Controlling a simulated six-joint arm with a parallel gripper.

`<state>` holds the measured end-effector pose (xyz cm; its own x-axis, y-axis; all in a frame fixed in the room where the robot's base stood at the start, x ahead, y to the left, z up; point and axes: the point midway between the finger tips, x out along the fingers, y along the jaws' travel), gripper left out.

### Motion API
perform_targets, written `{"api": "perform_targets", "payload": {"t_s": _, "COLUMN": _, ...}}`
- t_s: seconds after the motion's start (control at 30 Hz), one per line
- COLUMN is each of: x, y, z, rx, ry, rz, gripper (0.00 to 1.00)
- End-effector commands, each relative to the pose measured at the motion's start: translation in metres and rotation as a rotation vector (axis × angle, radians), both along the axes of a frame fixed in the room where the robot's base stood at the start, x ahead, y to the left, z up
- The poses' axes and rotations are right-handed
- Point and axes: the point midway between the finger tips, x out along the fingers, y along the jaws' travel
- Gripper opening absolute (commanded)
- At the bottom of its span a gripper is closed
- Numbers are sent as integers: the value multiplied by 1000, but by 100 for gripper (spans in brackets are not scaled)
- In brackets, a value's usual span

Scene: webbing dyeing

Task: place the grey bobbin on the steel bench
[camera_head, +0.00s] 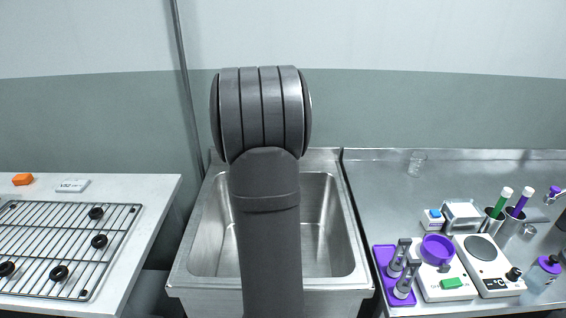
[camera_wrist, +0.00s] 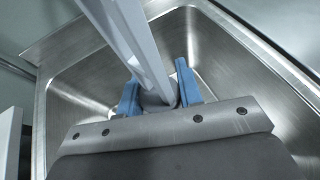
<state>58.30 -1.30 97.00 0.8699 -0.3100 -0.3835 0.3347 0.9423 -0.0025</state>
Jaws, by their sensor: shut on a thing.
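My gripper (camera_wrist: 160,96) shows in the wrist view with two blue fingers, shut on a small grey thing (camera_wrist: 158,103) between them, taken to be the grey bobbin. Its full shape is hidden, partly behind a long pale bar (camera_wrist: 128,40). The gripper is over the steel sink. In the head view my own arm hides the gripper and what it holds. The steel bench (camera_head: 385,195) is at the right of the head view, beside the sink. Its back left part is bare metal.
The sink (camera_head: 318,225) lies between the bench and a white counter (camera_head: 150,195). That counter bears a wire rack (camera_head: 75,225) with several black round pieces. The bench front holds a purple tray (camera_head: 382,258), scales (camera_head: 490,262) and cups; a clear glass (camera_head: 417,163) stands farther back.

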Motion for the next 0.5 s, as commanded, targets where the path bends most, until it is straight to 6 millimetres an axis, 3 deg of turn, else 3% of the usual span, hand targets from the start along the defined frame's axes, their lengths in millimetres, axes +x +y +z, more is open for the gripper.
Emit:
{"api": "perform_targets", "payload": {"t_s": 0.17, "x": -3, "y": -61, "z": 5, "rx": 2, "ry": -2, "rz": -195, "gripper": 6}}
{"api": "perform_targets", "payload": {"t_s": 0.27, "x": -14, "y": -110, "z": 6, "rx": 2, "ry": -1, "rz": -359, "gripper": 6}}
{"api": "perform_targets", "payload": {"t_s": 0.5, "x": -64, "y": -218, "z": 5, "rx": 0, "ry": -1, "rz": -770, "gripper": 6}}
